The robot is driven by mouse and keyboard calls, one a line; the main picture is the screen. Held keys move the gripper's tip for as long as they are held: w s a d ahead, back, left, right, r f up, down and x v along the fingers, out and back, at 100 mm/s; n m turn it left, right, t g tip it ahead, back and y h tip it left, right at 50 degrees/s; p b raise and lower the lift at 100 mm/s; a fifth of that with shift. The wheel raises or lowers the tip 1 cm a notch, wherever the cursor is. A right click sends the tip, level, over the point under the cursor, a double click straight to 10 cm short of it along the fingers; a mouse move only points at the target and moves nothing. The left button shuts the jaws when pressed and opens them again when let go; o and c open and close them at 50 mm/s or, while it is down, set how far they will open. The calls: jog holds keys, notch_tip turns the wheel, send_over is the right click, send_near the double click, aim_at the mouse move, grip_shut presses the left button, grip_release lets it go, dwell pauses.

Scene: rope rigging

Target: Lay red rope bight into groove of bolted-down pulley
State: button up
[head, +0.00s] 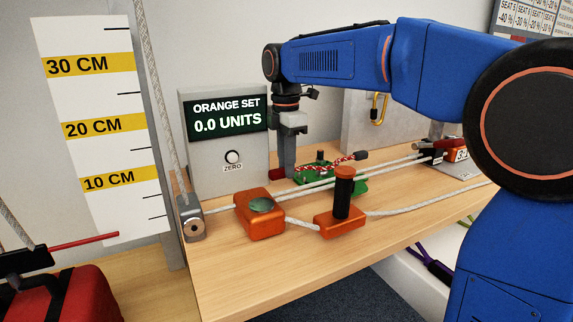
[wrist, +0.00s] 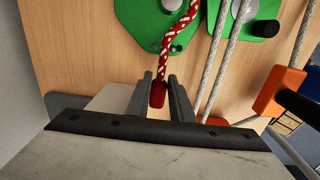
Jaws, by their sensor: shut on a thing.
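A red rope with white flecks (head: 330,163) lies across a green pulley plate (head: 312,175) at the back of the bench. One end is a dark red tip (head: 277,174); the other end is black. In the wrist view the rope (wrist: 177,40) runs down over the green plate (wrist: 140,18) to the red tip (wrist: 157,97). My gripper (head: 287,165) points down at the rope's left end. In the wrist view my gripper (wrist: 161,90) has its fingers on both sides of the red tip. The groove is not clear to see, and I cannot tell whether the rope is in it.
An orange block with a green disc (head: 262,206) and an orange block with a black post (head: 341,210) stand in front. Pale ropes (head: 300,183) run across the bench. A grey display box (head: 225,145) stands at the back left. A second green plate (wrist: 250,18) lies right of the rope.

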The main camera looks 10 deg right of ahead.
jog(key=shift+f, duration=1.3)
jog(key=o, duration=0.9)
jog(key=shift+r, duration=0.1)
notch_tip(320, 180, up, 17)
jog(key=shift+a+r, duration=0.1)
jog(key=shift+a, duration=0.05)
dwell(0.4)
